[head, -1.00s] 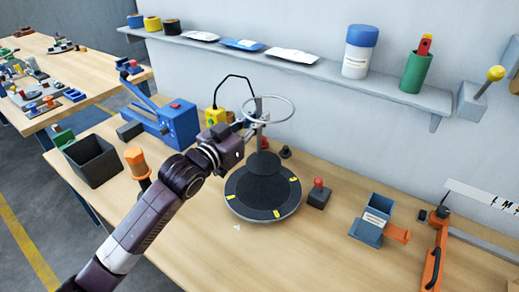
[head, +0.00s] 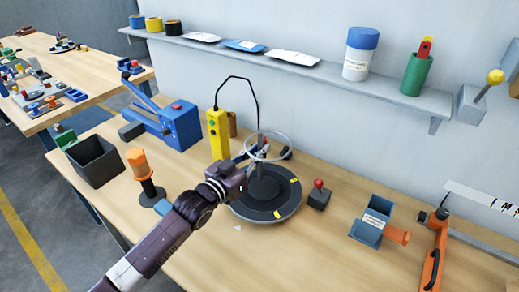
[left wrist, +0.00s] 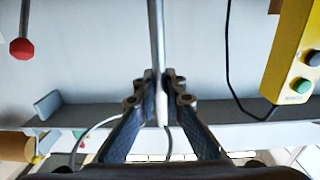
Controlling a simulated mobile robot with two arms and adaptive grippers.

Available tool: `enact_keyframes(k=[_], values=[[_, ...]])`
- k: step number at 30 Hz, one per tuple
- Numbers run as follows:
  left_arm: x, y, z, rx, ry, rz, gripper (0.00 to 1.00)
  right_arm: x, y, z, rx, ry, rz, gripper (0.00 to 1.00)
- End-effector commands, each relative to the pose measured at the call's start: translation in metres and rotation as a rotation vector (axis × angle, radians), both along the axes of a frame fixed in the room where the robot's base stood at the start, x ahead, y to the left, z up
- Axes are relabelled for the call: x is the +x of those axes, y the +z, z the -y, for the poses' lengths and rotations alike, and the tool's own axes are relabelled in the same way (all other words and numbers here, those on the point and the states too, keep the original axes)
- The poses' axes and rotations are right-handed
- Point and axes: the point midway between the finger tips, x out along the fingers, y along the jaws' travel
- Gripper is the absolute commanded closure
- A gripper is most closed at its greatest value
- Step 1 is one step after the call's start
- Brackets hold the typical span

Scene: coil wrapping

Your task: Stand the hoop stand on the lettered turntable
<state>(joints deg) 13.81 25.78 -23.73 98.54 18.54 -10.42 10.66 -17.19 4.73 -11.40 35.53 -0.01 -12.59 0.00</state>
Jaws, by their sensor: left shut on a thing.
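The hoop stand has a pale ring (head: 285,139) on a thin upright post, above a dark round base (head: 264,185). My left gripper (head: 252,158) is shut on the post below the ring. In the left wrist view the metal post (left wrist: 156,35) runs between the two closed fingers (left wrist: 160,92). The lettered turntable (head: 290,205), a dark disc with yellow marks, lies under the stand. The base appears within the disc's outline, near its middle; whether it touches is hard to tell. The gripper partly hides the post and the turntable's left edge. My right gripper is out of view.
A yellow button box (head: 218,135) and a blue lever press (head: 180,125) stand behind left. An orange-handled tool (head: 140,165) is left of my arm. A red-knobbed box (head: 319,195) sits close right of the turntable; a blue holder (head: 371,226) is farther right. The front table is clear.

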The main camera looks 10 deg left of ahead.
Motion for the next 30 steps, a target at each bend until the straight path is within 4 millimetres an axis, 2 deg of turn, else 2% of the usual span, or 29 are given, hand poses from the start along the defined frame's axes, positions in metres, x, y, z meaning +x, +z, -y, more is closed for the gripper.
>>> enact_keyframes(k=[2, 3, 7, 17, 19, 23, 30], values=[[0.000, -0.001, 0.000, -0.001, 0.000, 0.003, 1.00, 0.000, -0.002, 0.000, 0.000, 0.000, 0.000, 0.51], [0.000, -0.002, 0.000, 0.000, 0.000, 0.000, 0.86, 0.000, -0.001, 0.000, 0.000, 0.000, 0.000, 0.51], [0.000, -0.002, 0.000, 0.000, 0.000, 0.000, 0.73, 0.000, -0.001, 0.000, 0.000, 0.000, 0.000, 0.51], [0.000, 0.002, 0.000, 0.000, 0.000, 0.000, 0.73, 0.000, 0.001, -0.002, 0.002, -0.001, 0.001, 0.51], [-0.005, -0.001, -0.003, 0.000, 0.001, -0.002, 0.73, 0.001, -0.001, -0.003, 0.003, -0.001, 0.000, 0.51], [-0.022, -0.002, -0.010, 0.000, 0.000, -0.002, 0.73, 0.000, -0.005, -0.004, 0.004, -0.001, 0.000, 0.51], [-0.064, -0.003, -0.028, 0.002, 0.000, -0.002, 0.73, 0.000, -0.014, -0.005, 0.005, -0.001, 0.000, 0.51]])
